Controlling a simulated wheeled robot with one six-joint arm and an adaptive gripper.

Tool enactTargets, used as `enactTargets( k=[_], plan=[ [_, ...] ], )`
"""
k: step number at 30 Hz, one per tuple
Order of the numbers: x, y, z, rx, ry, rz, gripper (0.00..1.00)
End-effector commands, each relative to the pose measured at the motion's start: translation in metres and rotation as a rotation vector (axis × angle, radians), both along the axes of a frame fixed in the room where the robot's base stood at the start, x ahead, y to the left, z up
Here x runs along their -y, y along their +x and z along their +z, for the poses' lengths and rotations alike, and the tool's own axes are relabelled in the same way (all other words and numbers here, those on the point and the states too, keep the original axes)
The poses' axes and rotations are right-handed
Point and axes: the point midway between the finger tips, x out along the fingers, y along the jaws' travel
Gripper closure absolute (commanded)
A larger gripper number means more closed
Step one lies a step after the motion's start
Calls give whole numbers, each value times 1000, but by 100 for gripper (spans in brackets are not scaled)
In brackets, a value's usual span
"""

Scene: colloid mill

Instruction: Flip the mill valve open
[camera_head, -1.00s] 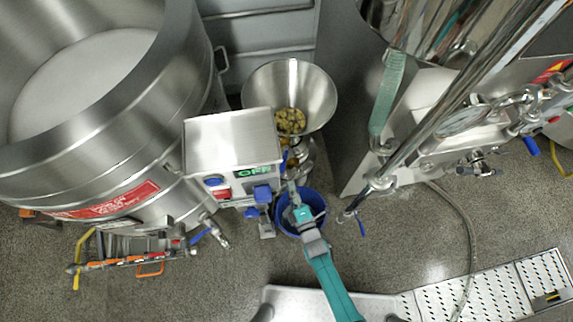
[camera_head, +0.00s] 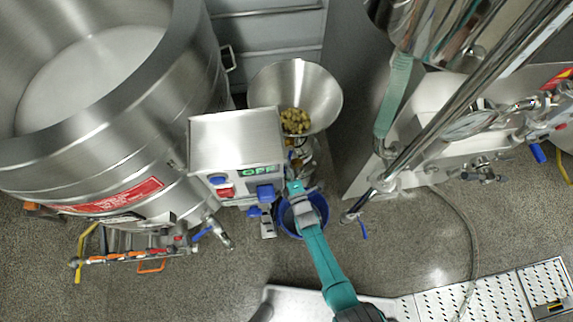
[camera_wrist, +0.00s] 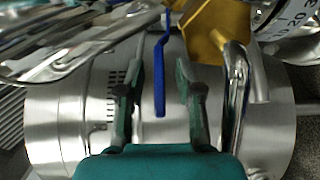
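The colloid mill stands in the middle of the head view, with a steel hopper (camera_head: 322,84) on top and a control box (camera_head: 235,140) beside it. In the wrist view the mill's steel body (camera_wrist: 65,115) fills the middle, with a thin blue valve handle (camera_wrist: 160,80) pointing down the picture. My gripper (camera_wrist: 158,80) is open. Its fingers are on either side of the handle, with visible gaps, and do not touch it. In the head view my gripper (camera_head: 294,186) reaches in below the hopper and hides the valve there.
A blue bucket (camera_head: 323,208) stands on the floor under my gripper. A large steel vat (camera_head: 100,160) is at left and a slanting steel pipe (camera_head: 440,125) at right. In the wrist view, a yellow part (camera_wrist: 215,25) and curved steel bar (camera_wrist: 238,90) are close right.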

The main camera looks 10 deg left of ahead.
Motion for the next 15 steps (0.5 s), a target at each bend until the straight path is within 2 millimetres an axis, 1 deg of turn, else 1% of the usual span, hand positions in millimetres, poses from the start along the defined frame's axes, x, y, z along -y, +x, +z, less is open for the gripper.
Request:
enactTargets(
  k=[2, 3, 5, 6, 7, 15],
  plan=[
    [0, 0, 0, 0, 0, 0, 65],
    [0, 0, 0, 0, 0, 0, 70],
    [0, 0, 0, 0, 0, 0, 85],
    [0, 0, 0, 0, 0, 0, 95],
    [0, 0, 0, 0, 0, 0, 100],
    [0, 0, 0, 0, 0, 0, 100]
  ],
)
